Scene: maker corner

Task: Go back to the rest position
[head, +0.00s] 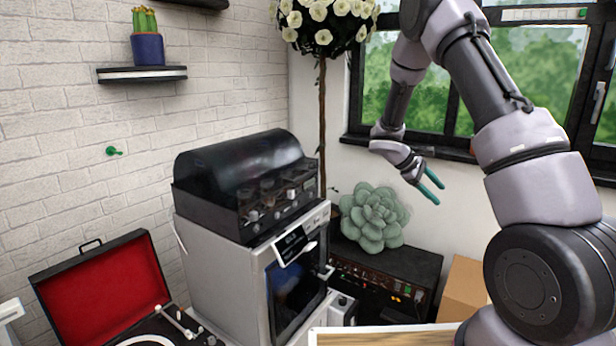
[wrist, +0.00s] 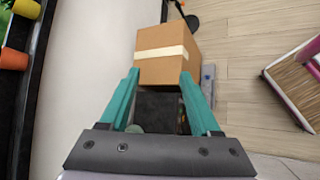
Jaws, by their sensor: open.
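In the wrist view my gripper (wrist: 158,80) points down, with both fingers spread. A cardboard box (wrist: 165,58) with a pale tape strip lies below and beyond the fingertips, apart from them. The box also shows partly in the head view (head: 463,288), low behind my arm.
A grey-green succulent (head: 373,218) sits on a black amplifier (head: 385,275). Left of it stands a silver machine (head: 222,278) with a black domed unit (head: 243,180) on top. An open red-lined record player (head: 105,290) is at lower left. Open wooden floor (wrist: 255,110) shows right of the box.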

